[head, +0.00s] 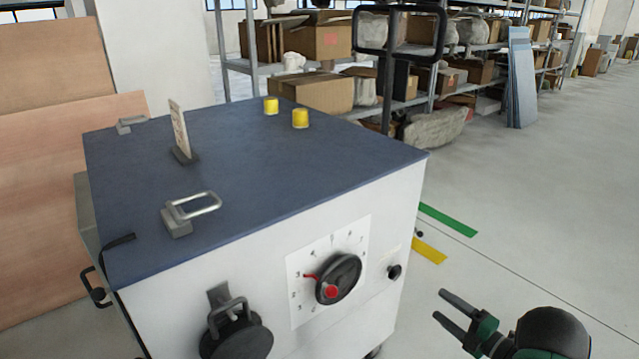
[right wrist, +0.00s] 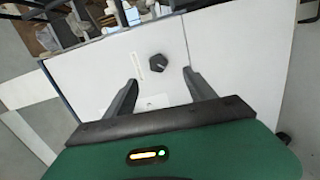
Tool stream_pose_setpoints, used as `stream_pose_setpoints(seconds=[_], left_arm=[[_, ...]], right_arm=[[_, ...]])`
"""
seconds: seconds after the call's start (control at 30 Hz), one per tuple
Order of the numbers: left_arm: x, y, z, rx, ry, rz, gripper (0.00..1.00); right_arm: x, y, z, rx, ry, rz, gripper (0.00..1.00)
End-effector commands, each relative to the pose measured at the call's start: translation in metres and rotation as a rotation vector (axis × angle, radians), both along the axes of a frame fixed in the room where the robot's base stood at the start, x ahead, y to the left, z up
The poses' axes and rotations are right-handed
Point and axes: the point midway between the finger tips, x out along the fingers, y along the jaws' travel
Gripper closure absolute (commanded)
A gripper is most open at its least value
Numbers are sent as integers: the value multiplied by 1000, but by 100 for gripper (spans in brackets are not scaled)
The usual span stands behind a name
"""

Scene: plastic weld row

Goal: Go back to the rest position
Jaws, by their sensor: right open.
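My right gripper (head: 455,317) is open and empty at the lower right of the head view, out in the air to the right of a white machine with a dark blue top (head: 250,165). Its two dark fingers are apart and also show in the right wrist view (right wrist: 160,95). Nothing is between them. Beyond the fingers, the wrist view shows a white panel (right wrist: 100,70) with a black knob (right wrist: 157,60). The gripper touches nothing that I can see. My left gripper is not in view.
The machine's front has a dial with a red-centred black knob (head: 338,280), a small black knob (head: 394,272) and a black round fitting (head: 237,335). Metal handles (head: 190,212) and yellow caps (head: 300,118) stand on top. Shelves with boxes (head: 320,42) stand behind. Floor at right is clear.

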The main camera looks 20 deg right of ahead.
Motion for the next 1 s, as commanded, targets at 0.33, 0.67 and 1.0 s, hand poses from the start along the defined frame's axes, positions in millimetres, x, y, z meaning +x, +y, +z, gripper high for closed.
stream_pose_setpoints(seconds=[0.33, 0.67, 1.0], left_arm=[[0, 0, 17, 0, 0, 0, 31], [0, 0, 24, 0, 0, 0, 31], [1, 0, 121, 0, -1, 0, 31]], right_arm=[[32, 112, 40, 648, 619, -695, 36], [-135, 251, 15, 1057, 1133, -1171, 36], [-184, 279, 107, 1106, 1252, -1292, 36]])
